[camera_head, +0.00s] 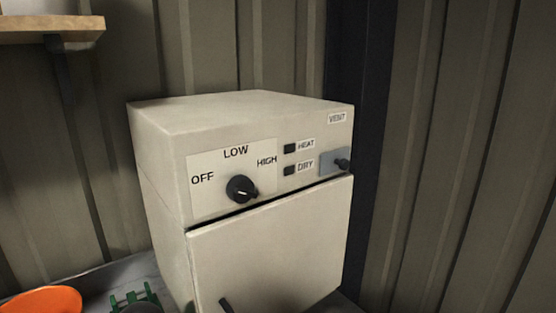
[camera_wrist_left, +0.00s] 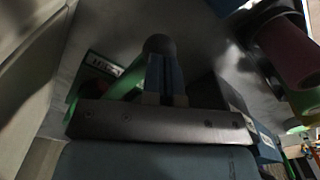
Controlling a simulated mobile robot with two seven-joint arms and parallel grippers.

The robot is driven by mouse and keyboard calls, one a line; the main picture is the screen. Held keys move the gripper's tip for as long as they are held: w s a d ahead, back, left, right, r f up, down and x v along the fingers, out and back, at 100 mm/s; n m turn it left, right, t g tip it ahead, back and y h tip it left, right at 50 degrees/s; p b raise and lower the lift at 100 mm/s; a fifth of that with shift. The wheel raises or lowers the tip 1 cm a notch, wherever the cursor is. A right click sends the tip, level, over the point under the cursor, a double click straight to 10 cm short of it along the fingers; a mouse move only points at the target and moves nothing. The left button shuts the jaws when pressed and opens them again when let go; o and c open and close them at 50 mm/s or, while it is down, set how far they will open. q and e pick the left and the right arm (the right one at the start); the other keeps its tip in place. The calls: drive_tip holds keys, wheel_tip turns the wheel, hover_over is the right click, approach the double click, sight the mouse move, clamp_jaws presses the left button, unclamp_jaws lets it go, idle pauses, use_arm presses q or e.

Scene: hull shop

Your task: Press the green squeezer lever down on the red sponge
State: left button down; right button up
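In the left wrist view, my left gripper (camera_wrist_left: 168,60) shows its two blue fingers side by side with almost no gap, so it looks shut. A dark round knob (camera_wrist_left: 158,43) is at the fingertips; I cannot tell if they touch. The green lever (camera_wrist_left: 125,86) slants from near the knob down to the left. A small dark red patch (camera_wrist_left: 75,88), perhaps the red sponge, shows at the left, mostly hidden. In the head view, a green part (camera_head: 134,298), perhaps of the squeezer, shows at the bottom edge. No gripper shows there, and my right gripper is not in view.
A beige cabinet (camera_head: 265,245) with a black dial (camera_head: 241,189) stands in the middle of the head view. An orange bowl (camera_head: 42,301) is at the bottom left. In the wrist view, a pink cylinder (camera_wrist_left: 285,50) is at the upper right and a labelled plate (camera_wrist_left: 103,67) at the left.

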use_arm(q)
drive_tip(key=shift+f, duration=0.15)
drive_tip(key=shift+r+p, duration=1)
drive_tip(key=shift+r, duration=1.25)
wheel_tip(320, 180, up, 4)
drive_tip(key=shift+f+p, duration=0.15)
drive_tip(key=shift+p, duration=0.55)
